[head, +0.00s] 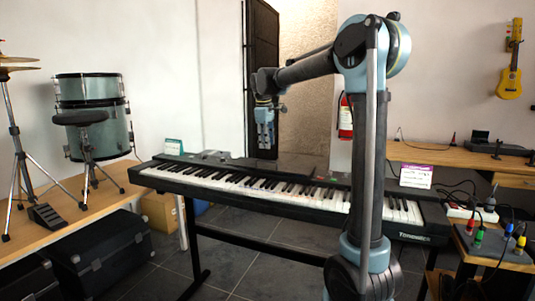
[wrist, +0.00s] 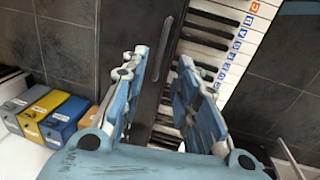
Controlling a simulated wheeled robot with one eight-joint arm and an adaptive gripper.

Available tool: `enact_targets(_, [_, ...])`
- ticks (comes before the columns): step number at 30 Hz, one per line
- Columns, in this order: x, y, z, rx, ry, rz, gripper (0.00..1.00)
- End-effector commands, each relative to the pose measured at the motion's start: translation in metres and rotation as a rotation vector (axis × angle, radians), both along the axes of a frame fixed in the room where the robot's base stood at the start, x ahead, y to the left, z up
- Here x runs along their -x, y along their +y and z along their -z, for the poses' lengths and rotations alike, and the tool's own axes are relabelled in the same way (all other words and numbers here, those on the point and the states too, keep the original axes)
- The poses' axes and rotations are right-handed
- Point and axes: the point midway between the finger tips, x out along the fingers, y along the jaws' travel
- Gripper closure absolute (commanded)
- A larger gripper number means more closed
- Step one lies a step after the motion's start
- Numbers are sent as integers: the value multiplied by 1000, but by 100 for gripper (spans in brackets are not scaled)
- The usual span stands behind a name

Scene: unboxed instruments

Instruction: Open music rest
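A black digital piano (head: 295,190) stands on a dark stand across the middle of the head view. Its dark top panel (head: 300,163) lies behind the keys, with a glossy part near the middle. No raised music rest shows, and I cannot clearly make out its outline on the dark top. My gripper (head: 265,146) hangs above the back of the piano, fingers pointing down. In the wrist view my gripper (wrist: 163,62) has its two fingers apart with nothing between them. The piano's dark top (wrist: 140,28) and its keys (wrist: 205,45) lie below.
My arm hides part of the piano's right half. Drums (head: 92,105) are on a left table. Coloured boxes (wrist: 62,120) lie below. Air around my gripper is clear.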

Motion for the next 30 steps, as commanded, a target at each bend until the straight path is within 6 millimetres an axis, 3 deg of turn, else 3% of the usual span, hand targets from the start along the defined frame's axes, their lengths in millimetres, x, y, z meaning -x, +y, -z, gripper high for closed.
enact_targets(3, [4,1,-20,0,0,-1,72])
enact_targets(9, [7,2,-39,0,0,-1,72])
enact_targets(23, [8,1,-44,0,0,2,72])
enact_targets(26, [14,-7,-43,-5,-1,22,72])
enact_targets(30, [36,-36,-36,-21,-4,98,72])
